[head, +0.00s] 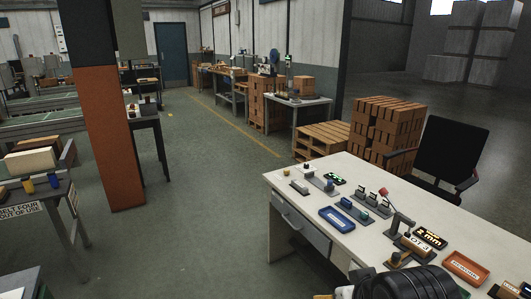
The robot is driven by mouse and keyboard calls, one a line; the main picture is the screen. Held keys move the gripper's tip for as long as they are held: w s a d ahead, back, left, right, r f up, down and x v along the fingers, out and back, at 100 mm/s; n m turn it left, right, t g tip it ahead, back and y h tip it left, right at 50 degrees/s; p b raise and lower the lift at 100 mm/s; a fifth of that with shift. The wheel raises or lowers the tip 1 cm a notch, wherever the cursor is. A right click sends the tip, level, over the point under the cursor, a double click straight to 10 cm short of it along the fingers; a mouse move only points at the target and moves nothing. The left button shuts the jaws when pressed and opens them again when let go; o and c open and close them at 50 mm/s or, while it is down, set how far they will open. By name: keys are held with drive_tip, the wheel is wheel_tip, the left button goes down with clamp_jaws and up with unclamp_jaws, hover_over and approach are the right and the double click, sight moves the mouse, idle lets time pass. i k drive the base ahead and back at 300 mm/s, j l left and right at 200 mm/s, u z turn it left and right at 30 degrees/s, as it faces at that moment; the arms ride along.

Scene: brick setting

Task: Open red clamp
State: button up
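A grey clamp-like fixture (402,224) with a raised arm stands on the white workbench (290,181) at the right. A small red piece (383,192) is at the upper left end of that arm; this looks like the red clamp. The arm slants up to the left from an upright post. Whether its jaw is open or shut is too small to tell. A dark ribbed part of my own arm covers the bench's near edge at the bottom. No gripper fingers show.
A blue tray (337,219), an orange tray (466,266) and several small fixtures lie on the bench. A black chair (447,148) stands behind it. An orange-and-black pillar (112,140) is at left. The floor between the pillar and bench is clear.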

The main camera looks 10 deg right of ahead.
sight(383, 191)
drive_tip(key=z, duration=1)
drive_tip(key=i+j+z, duration=0.25)
drive_tip(key=i+j, duration=0.8)
drive_tip(key=l+z, duration=0.15)
drive_tip(key=z, duration=0.25)
drive_tip(key=l+z, duration=0.15)
drive_tip(key=z, duration=0.3)
drive_tip(key=i, duration=0.05)
